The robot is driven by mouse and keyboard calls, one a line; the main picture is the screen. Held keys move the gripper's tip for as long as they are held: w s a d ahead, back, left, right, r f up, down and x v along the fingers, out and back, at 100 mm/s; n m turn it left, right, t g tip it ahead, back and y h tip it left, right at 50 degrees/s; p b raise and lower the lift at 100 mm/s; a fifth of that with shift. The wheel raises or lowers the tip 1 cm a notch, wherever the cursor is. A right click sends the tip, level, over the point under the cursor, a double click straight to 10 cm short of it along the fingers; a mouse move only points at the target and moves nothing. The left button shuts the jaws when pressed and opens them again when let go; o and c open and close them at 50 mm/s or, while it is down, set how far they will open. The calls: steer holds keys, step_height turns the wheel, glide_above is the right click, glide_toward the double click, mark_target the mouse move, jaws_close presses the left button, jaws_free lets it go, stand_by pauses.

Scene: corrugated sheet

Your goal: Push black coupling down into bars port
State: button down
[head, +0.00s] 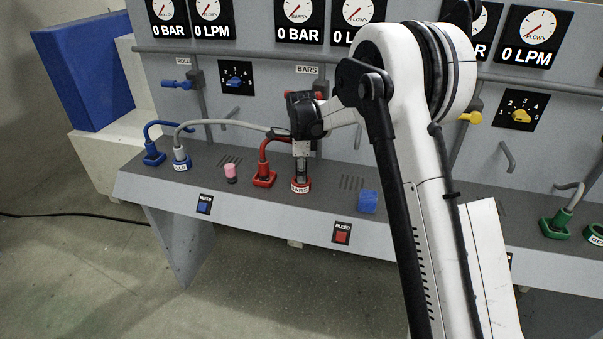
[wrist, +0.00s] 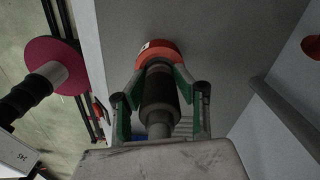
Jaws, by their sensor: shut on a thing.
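The bars port (head: 301,186) is a red ring with a white label on the console shelf, under the BARS sign. In the wrist view the port (wrist: 160,50) is an orange-red ring at the end of the black coupling. The black coupling (wrist: 160,87) is a dark cylinder on a grey stem, lined up with the ring. My gripper (head: 301,178) is directly above the port, pointing down. In the wrist view my gripper (wrist: 159,72) has its green-padded fingers shut on both sides of the coupling. How deep the coupling sits in the port is hidden.
A red plug (head: 264,178) with a red hose stands close left of the port. A pink cylinder (head: 231,172), a grey-hosed coupling (head: 181,160) and a blue plug (head: 153,154) are farther left. A blue block (head: 368,202) is to the right. The console wall rises behind.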

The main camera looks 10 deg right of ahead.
steer(key=shift+f, duration=0.3)
steer(key=c, duration=1.3)
jaws_free()
steer(key=shift+o, duration=0.2)
step_height(320, 180, up, 12)
steer(key=shift+r, duration=0.1)
